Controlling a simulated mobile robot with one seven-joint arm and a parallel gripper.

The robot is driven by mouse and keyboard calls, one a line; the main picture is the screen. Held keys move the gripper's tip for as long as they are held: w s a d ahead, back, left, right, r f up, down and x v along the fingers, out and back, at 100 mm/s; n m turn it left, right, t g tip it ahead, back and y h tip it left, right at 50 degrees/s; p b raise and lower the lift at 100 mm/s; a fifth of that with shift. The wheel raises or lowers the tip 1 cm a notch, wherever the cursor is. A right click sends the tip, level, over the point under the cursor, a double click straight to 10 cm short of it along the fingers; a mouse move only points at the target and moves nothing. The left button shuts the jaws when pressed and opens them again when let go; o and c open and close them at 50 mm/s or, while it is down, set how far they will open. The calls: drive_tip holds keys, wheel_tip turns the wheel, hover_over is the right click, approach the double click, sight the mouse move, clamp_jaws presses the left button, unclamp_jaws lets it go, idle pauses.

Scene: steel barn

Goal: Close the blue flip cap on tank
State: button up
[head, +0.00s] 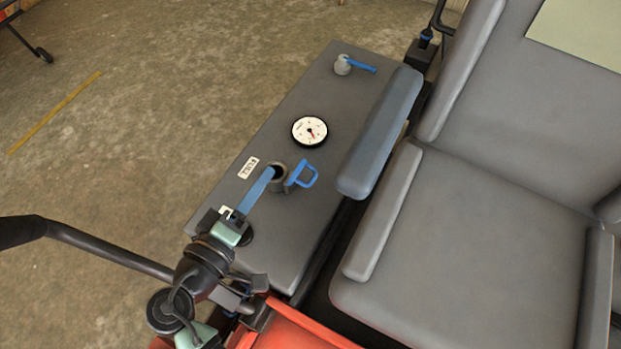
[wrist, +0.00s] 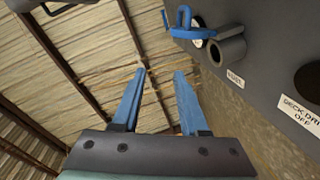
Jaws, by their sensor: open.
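The grey tank (head: 262,140) lies beside the seat, with a round filler neck (head: 281,180) standing on its top. The blue flip cap (head: 304,174) is a loop-shaped piece on the right side of the neck, swung open. In the wrist view the flip cap (wrist: 182,27) shows at the top, beside the open neck (wrist: 229,49). My gripper (head: 267,172) has blue fingers that reach to the left side of the neck; contact cannot be told. In the wrist view my gripper (wrist: 161,73) is open with nothing between its fingers.
A grey armrest (head: 380,135) lies right of the cap, with the seat (head: 480,265) beyond. A dial gauge (head: 310,131) and a blue-handled valve (head: 344,65) sit farther up the tank. A black bar (head: 105,254) runs at left. Open floor lies left of the tank.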

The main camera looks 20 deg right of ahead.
drive_tip(key=n+h+b, duration=0.2)
approach(313, 178)
drive_tip(key=shift+s+a+f, duration=0.25)
drive_tip(key=shift+s+a, duration=0.15)
drive_tip(key=shift+a, duration=0.15)
drive_tip(key=shift+s+a+f, duration=0.2)
drive_tip(key=shift+s+a, duration=0.2)
drive_tip(key=shift+a, duration=0.15)
drive_tip(key=shift+s+d+f, duration=0.1)
drive_tip(key=x, duration=0.8)
drive_tip(key=b+x, duration=0.1)
drive_tip(key=x, duration=0.3)
drive_tip(key=shift+w+d+r, duration=0.2)
drive_tip(key=shift+w+r, duration=0.1)
drive_tip(key=shift+r, duration=0.1)
clamp_jaws()
drive_tip(key=shift+f, duration=0.15)
